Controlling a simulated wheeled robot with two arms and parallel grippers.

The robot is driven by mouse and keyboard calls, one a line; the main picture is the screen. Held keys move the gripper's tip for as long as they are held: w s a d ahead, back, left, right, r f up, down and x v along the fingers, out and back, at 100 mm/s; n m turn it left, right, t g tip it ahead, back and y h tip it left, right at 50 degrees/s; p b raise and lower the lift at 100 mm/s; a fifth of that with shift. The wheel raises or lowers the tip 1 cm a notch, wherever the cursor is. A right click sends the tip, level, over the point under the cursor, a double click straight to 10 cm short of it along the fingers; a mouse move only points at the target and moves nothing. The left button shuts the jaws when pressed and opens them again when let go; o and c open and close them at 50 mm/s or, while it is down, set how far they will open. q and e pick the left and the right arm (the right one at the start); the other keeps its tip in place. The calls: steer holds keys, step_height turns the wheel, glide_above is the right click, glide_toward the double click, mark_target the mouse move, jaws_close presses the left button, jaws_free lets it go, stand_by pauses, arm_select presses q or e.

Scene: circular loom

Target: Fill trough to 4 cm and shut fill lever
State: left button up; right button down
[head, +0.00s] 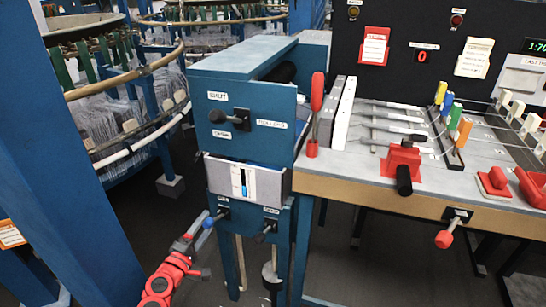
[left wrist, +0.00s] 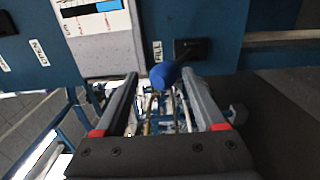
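The grey trough (head: 268,186) sits in the blue machine frame. Its white gauge (head: 243,183) shows a blue column below a dark part; the scale is too small to read. The gauge also shows in the left wrist view (left wrist: 92,24). Below the trough is the fill lever with a blue knob (head: 208,222) on a black mount. My left gripper (head: 198,228) is open at the knob. In the left wrist view, the blue knob (left wrist: 164,76) lies between the spread fingertips, nearer the right one. Contact is not clear. My right gripper is out of view.
A second black lever (head: 266,231) is right of the fill lever. Above the trough is a black-handled lever (head: 232,119) marked SHUT. A workbench (head: 350,184) with red clamps stands at the right. A blue post (head: 68,160) rises at the left.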

arm_select(q)
steer(key=shift+f, duration=0.1)
steer(key=shift+s, duration=0.25)
steer(key=v, duration=0.7)
steer(key=shift+s+b, duration=0.3)
steer(key=shift+b, duration=0.1)
